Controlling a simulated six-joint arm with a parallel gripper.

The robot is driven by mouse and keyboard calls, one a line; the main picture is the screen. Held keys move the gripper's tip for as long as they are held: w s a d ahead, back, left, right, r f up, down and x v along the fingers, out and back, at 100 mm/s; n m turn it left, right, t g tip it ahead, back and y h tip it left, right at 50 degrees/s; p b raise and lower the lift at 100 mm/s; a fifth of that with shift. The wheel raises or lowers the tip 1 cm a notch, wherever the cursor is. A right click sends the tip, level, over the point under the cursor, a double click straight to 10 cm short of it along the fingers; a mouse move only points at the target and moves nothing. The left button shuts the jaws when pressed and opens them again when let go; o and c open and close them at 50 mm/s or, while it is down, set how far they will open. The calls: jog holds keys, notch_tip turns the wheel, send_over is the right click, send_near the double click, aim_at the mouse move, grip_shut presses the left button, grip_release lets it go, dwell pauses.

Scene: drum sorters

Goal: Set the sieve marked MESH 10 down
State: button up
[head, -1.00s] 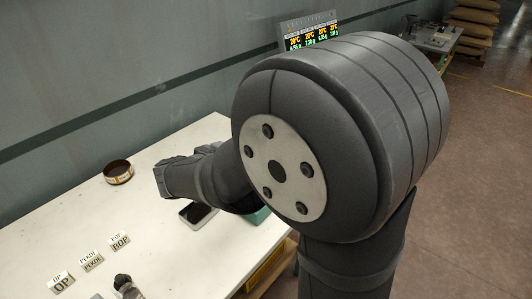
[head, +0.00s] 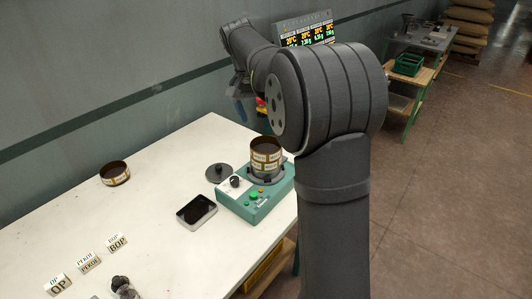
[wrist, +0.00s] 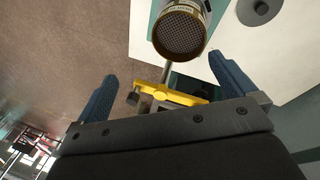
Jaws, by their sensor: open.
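My gripper (wrist: 160,67) is open and empty; its two blue fingers stand wide apart in the wrist view. In the head view it hangs behind the arm, beyond the green shaker (head: 262,206). A stack of what look like two sieves (head: 266,158) with cream and brown labels stands upright on the shaker. In the wrist view the top sieve (wrist: 180,33) shows its mesh, beyond the fingertips and apart from them. Another sieve (head: 115,174) sits alone on the white table at the left. The mesh markings are too small to read.
A dark knobbed lid (head: 219,173) and a black-screened device (head: 197,212) lie beside the shaker. Cards marked OP (head: 58,286), PEKOE (head: 89,263) and BOP (head: 117,243) stand at the front left. A yellow bar (wrist: 168,94) shows between my fingers. The table's left middle is clear.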

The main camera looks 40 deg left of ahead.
notch_tip(320, 180, up, 4)
jog(key=w+a+n+g+y, duration=0.1)
jog(key=w+n+g+y, duration=0.1)
jog(key=w+n, duration=0.1)
send_near(266, 145)
jog(key=shift+s+d+f, duration=0.95)
jog(key=shift+s+d, duration=0.05)
jog(key=shift+s, duration=0.25)
jog(key=shift+s+d+f, duration=0.1)
jog(key=shift+d+f, duration=0.05)
jog(key=shift+f, duration=1.15)
jog(key=shift+s+d+f, duration=0.1)
jog(key=shift+d+f, duration=0.05)
jog(key=shift+f, duration=1.2)
jog(key=c, duration=0.9)
jog(key=shift+o, duration=0.2)
jog(key=shift+r, duration=0.1)
